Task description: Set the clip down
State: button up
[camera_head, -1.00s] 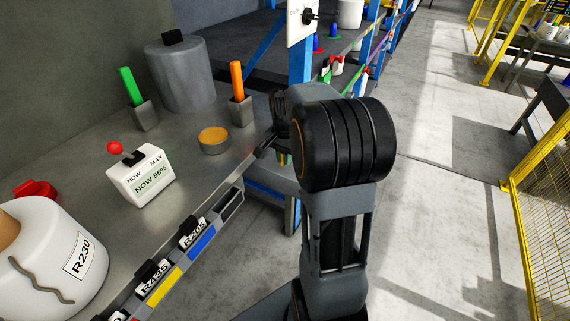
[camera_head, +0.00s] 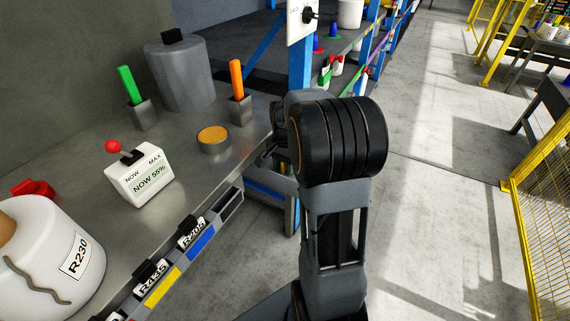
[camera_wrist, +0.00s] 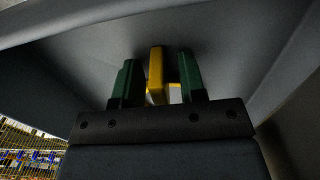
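In the wrist view a yellow clip (camera_wrist: 156,72) sits between the two green fingers of my gripper (camera_wrist: 160,80). It lies close to both fingers, with a narrow gap showing at the upper left, and looks held. Smooth grey surfaces fill the space beyond the fingertips. In the head view my gripper (camera_head: 267,150) is at the right edge of the metal bench (camera_head: 110,225), partly hidden by my wrist. The clip cannot be made out there.
A white box with a red-knobbed lever (camera_head: 140,178), a tin of orange stuff (camera_head: 213,139), an orange stick in a holder (camera_head: 239,100), a green one (camera_head: 138,97) and a grey cylinder (camera_head: 182,75) stand on the bench. A white bobbin (camera_head: 60,250) is near left.

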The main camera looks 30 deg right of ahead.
notch_tip(320, 180, up, 12)
jog(key=shift+f+p, duration=0.15)
jog(key=shift+p, duration=0.9)
jog(key=s+a+f+n+t, duration=0.1)
jog(key=s+a+f+n, duration=0.1)
jog(key=s+a+n, duration=0.4)
jog(key=s+a+f+n+t, duration=0.2)
jog(key=s+a+n, duration=0.4)
jog(key=a, duration=0.3)
jog(key=shift+s+a+f, duration=0.3)
jog(key=shift+s, duration=0.2)
